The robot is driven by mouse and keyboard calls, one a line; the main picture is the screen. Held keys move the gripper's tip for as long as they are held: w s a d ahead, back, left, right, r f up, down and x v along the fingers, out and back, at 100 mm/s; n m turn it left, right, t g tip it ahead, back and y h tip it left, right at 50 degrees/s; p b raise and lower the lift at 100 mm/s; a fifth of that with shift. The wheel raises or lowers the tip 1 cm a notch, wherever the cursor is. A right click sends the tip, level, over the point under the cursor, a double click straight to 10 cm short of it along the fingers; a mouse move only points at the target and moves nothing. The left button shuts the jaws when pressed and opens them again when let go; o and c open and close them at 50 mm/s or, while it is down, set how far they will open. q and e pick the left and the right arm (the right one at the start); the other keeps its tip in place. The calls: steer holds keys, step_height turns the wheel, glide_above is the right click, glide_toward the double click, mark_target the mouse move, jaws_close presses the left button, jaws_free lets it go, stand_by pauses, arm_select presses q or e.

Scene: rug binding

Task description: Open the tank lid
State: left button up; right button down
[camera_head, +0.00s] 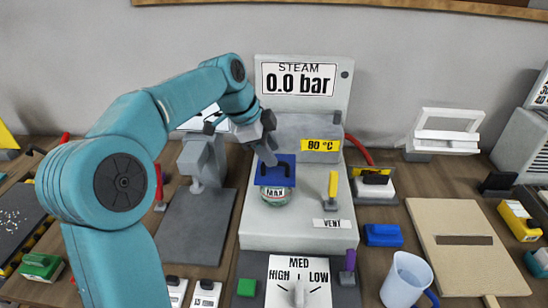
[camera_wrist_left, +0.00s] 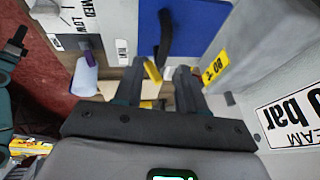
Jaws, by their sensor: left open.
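The tank lid (camera_head: 284,180) is a blue square plate with a black handle, on the grey steam unit (camera_head: 262,225). In the left wrist view the blue lid (camera_wrist_left: 205,22) is at the top, with its black handle (camera_wrist_left: 165,35) upright in the picture. My left gripper (camera_head: 265,155) is open at the lid's upper edge in the head view and partly covers it. In the left wrist view its two fingers (camera_wrist_left: 160,88) are apart, below the handle, with nothing clearly held. A round part marked MAX (camera_head: 274,193) shows under the lid's lower edge. My right gripper is not in view.
A yellow vent lever (camera_head: 333,184) stands right of the lid. The pressure display (camera_head: 298,79) reads 0.0 bar, and a yellow label (camera_head: 320,145) reads 80 °C. A heat dial (camera_head: 299,292) is in front.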

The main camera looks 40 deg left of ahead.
arm_select(q)
steer(key=shift+x, duration=1.55)
steer(key=shift+a, duration=0.1)
jaws_close()
steer(key=shift+a+r, duration=0.1)
steer(key=shift+a, duration=0.05)
